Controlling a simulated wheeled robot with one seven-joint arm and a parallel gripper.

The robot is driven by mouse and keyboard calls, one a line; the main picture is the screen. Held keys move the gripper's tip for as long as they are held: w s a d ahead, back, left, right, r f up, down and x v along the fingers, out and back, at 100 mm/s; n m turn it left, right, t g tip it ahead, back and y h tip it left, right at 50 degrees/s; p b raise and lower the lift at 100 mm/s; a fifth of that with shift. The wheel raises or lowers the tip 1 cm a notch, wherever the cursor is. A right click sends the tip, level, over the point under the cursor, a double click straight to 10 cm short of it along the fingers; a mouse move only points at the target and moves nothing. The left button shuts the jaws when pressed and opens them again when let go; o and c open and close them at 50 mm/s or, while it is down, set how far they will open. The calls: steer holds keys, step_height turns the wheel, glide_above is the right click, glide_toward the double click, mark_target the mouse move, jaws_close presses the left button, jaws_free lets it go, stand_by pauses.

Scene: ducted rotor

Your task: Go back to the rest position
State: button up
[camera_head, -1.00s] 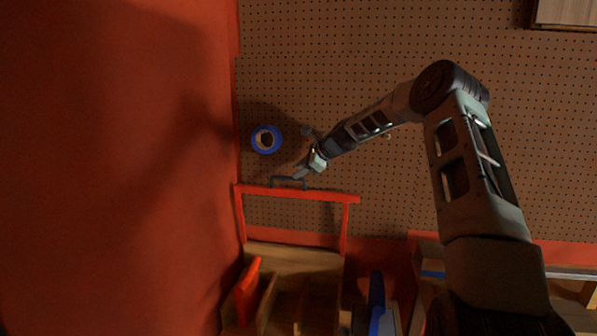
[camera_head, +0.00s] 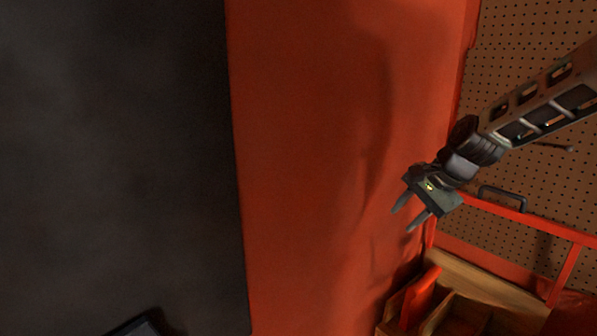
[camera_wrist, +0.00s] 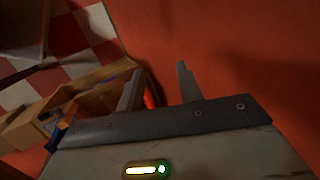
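My gripper (camera_head: 409,220) is at the right of the head view, in front of the orange wall. Its two fingers are apart and nothing shows between them, so it is open and empty. In the wrist view my gripper (camera_wrist: 157,88) also shows two spread fingers with a gap between them.
The orange wall (camera_head: 310,150) is close behind and left of my gripper. A dark panel (camera_head: 110,150) fills the left. A red frame with a dark handle (camera_head: 503,198) stands before the pegboard (camera_head: 520,60). A wooden box (camera_head: 480,285) with a red item (camera_head: 420,295) is below.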

steer(key=s+a+n+g, duration=0.2)
steer(key=s+a+n, duration=0.4)
steer(key=s+a, duration=0.4)
steer(key=s+f+n+g+h, duration=0.1)
steer(key=s+n, duration=0.5)
steer(key=s, duration=0.7)
steer(key=s+f+n+h+b, duration=0.1)
steer(key=s+f+n+h, duration=0.2)
steer(key=s, duration=1)
steer(key=n, duration=0.3)
steer(key=shift+n+g, duration=0.4)
steer(key=shift+d, duration=0.15)
